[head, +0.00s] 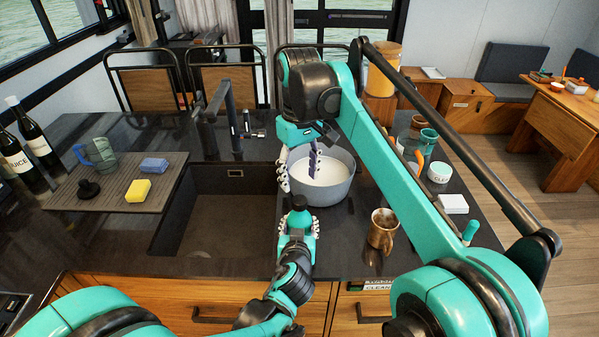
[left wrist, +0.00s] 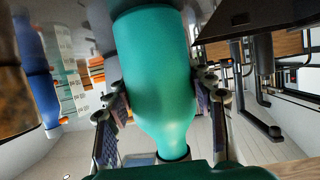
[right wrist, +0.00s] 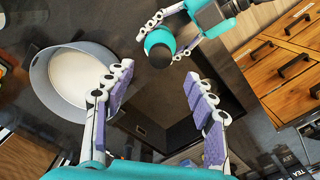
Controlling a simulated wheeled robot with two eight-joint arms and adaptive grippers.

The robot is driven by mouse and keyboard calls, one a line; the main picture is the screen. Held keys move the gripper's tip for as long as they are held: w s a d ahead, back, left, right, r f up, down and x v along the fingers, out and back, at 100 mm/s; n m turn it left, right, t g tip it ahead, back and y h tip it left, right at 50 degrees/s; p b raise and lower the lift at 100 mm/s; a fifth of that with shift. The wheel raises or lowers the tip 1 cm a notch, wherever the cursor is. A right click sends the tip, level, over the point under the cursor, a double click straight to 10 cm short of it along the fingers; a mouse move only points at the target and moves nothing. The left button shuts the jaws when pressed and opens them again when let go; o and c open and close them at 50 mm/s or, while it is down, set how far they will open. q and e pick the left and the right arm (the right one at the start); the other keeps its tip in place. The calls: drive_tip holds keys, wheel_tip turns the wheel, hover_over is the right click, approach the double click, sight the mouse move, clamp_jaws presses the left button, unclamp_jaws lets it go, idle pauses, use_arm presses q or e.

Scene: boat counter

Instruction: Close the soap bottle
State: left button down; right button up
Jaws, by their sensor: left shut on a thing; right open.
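The left wrist view shows the bottle (left wrist: 158,70) close up between the fingers. In the right wrist view the bottle's round dark top (right wrist: 160,55) faces the camera; I cannot tell whether it is a cap or an opening. My right gripper (head: 300,172) is open and empty, above and beyond the bottle, in front of the pot. A black knobbed piece (head: 88,190) lies on the mat at left.
A grey pot (head: 340,190) with a white inside stands just behind the bottle. The sink (head: 205,235) is to its left, with a dark tap (head: 222,105). A brown mug (head: 382,232) stands to the right. A sponge (head: 138,190) and glass pitcher (head: 98,154) are on the mat (head: 115,203).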

sight(299, 199)
drive_tip(key=n, duration=0.6)
drive_tip(key=shift+r+n, duration=0.25)
drive_tip(key=shift+n, duration=0.15)
drive_tip(key=shift+f, duration=0.1)
drive_tip(key=shift+f, duration=3.9)
